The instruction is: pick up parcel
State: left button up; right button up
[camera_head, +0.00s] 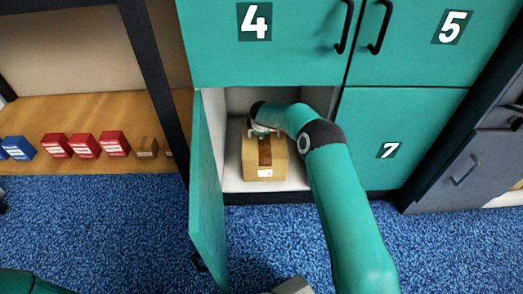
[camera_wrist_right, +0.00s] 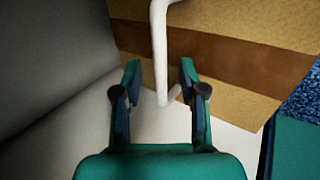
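The parcel (camera_head: 265,172) is a brown carton with a darker tape band and a white label on its front. It stands on the floor of an open locker compartment. My right arm reaches into the compartment, and its wrist hides part of the parcel's top. In the right wrist view, my right gripper (camera_wrist_right: 160,90) is open. A white handle (camera_wrist_right: 159,45) runs down between its two fingers, with a visible gap on both sides. The parcel's taped face (camera_wrist_right: 235,55) lies beyond the fingers. My left gripper is not in view.
The compartment's teal door (camera_head: 208,190) stands open on the left. Closed lockers 4 (camera_head: 225,65), 5 (camera_head: 480,60) and 7 (camera_head: 405,120) surround the opening. A wooden shelf (camera_head: 85,110) on the left holds several small boxes. The blue carpet in front is mostly clear.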

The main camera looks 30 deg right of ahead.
grip_shut()
jog(key=shift+w+r, duration=0.15)
jog(key=shift+r, duration=0.05)
dwell(0.3)
